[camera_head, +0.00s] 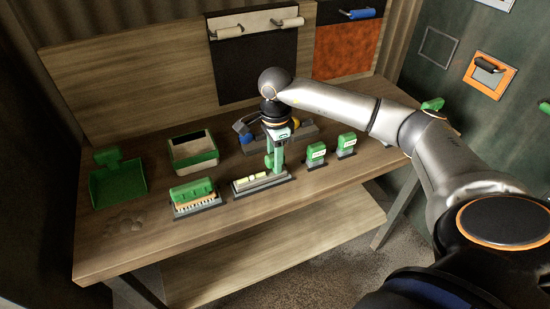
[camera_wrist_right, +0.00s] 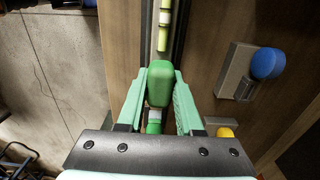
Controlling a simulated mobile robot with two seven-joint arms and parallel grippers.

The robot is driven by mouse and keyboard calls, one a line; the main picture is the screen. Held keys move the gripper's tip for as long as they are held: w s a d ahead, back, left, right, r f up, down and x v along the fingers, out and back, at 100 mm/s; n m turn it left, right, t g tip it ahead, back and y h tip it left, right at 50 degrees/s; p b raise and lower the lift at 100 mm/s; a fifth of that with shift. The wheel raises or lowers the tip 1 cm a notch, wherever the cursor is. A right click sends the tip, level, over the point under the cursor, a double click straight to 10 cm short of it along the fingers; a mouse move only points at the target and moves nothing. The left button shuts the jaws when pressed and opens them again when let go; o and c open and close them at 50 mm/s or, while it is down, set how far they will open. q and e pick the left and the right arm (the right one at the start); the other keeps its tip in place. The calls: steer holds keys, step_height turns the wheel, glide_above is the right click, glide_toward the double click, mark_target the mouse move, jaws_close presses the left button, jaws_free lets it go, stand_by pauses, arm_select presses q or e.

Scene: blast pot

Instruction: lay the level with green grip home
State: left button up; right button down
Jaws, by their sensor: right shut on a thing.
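The level with green grip (camera_head: 250,181) is a pale yellow bar with a green handle, low over or in a dark, narrow holder (camera_head: 283,180) near the table's front. My right gripper (camera_head: 275,164) comes down from above and is shut on the green grip. In the right wrist view the green grip (camera_wrist_right: 160,83) sits between the fingers of the right gripper (camera_wrist_right: 160,95). The level's yellow-green body (camera_wrist_right: 163,28) runs along a dark strip there. I cannot tell whether the level is fully seated. My left gripper is not in view.
A green-handled brush (camera_head: 193,191) stands left of the level, and two small green-topped items (camera_head: 316,152) stand right. A green dustpan (camera_head: 118,183) and an open box (camera_head: 194,150) are further left. A blue-ended tool (camera_head: 245,136) is behind the gripper.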

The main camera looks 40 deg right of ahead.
steer(key=shift+f, duration=0.3)
steer(key=shift+c, duration=2.4)
jaws_free()
step_height(320, 180, up, 12)
steer(key=b, duration=0.1)
steer(key=shift+r, duration=0.25)
